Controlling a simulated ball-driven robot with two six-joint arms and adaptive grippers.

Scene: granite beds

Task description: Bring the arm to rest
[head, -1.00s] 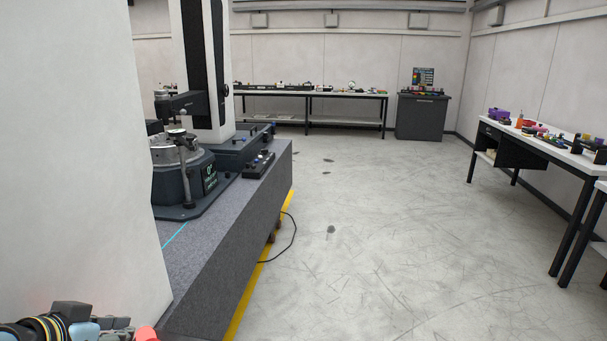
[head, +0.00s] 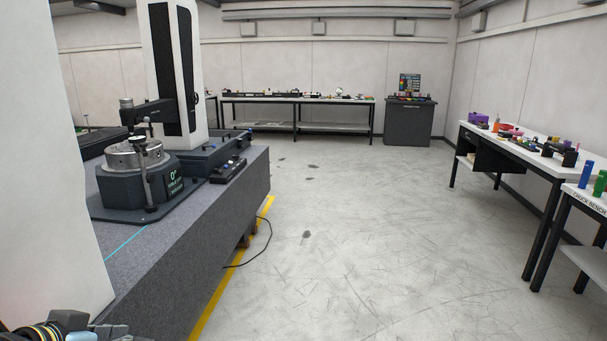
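Part of my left arm, with a band of coloured cables and dark and grey blocks, shows at the bottom left corner of the head view. The grey parts at its right end look like my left gripper (head: 108,331), cut off by the lower edge. Its fingertips are not clear, and I see nothing held. My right arm and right gripper are out of view.
A granite bed (head: 185,235) with a round chuck fixture (head: 135,180) and a white column (head: 150,60) stands at left. A black cable (head: 262,250) lies beside it. Benches (head: 520,150) line the right, another bench (head: 295,99) the back. A dark cabinet (head: 408,122) stands there. The middle floor is clear.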

